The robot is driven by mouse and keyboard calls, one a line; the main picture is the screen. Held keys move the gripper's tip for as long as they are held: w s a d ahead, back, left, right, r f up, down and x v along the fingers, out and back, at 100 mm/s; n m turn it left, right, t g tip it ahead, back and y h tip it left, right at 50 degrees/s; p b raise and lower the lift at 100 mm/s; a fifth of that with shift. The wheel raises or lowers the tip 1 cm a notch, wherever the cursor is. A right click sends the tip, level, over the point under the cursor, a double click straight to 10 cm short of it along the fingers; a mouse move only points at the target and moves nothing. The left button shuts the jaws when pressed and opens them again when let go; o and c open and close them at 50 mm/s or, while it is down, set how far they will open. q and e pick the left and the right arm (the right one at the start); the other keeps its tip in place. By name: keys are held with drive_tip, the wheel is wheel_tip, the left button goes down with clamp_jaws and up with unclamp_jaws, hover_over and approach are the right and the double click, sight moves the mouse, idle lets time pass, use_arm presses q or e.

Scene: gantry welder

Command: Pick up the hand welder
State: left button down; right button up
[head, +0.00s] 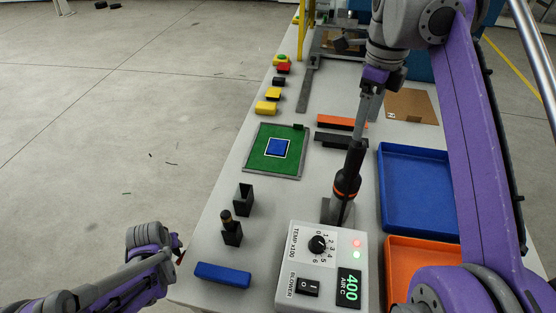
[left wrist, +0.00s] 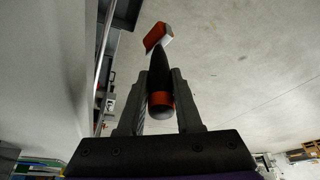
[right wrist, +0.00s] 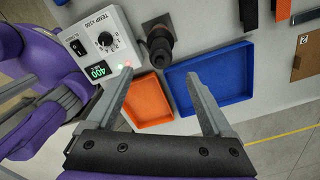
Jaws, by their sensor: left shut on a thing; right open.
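The hand welder (head: 353,163), black with an orange band, stands nearly upright on a grey stand (head: 331,211) behind the control box. It also shows from above in the right wrist view (right wrist: 160,45), as a dark round body. My right gripper (head: 371,103) is open at the welder's upper end; in the right wrist view its fingertips (right wrist: 160,80) are apart and no held thing shows between them. My left gripper (left wrist: 160,85) is shut on a dark tapered tool (left wrist: 158,72) with an orange band and a red-and-white end. In the head view it is beyond the table's left edge.
The control box (head: 322,262) reads 400. A blue tray (head: 420,150) and an orange tray (head: 398,252) lie to the right. A green mat (head: 257,164), black holders (head: 244,198) and a blue block (head: 222,275) are on the left. Bare table lies between mat and welder.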

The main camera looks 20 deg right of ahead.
sight(360, 144)
drive_tip(key=f, duration=0.6)
drive_tip(key=shift+s+a+b, duration=0.1)
drive_tip(key=shift+s+b, duration=0.15)
drive_tip(key=shift+b, duration=0.1)
drive_tip(key=shift+w+f, duration=0.2)
drive_tip(key=shift+f, duration=0.3)
drive_tip(key=f, duration=0.4)
drive_tip(key=shift+w+f, duration=0.2)
drive_tip(key=shift+f, duration=0.15)
clamp_jaws()
drive_tip(key=shift+r, duration=0.1)
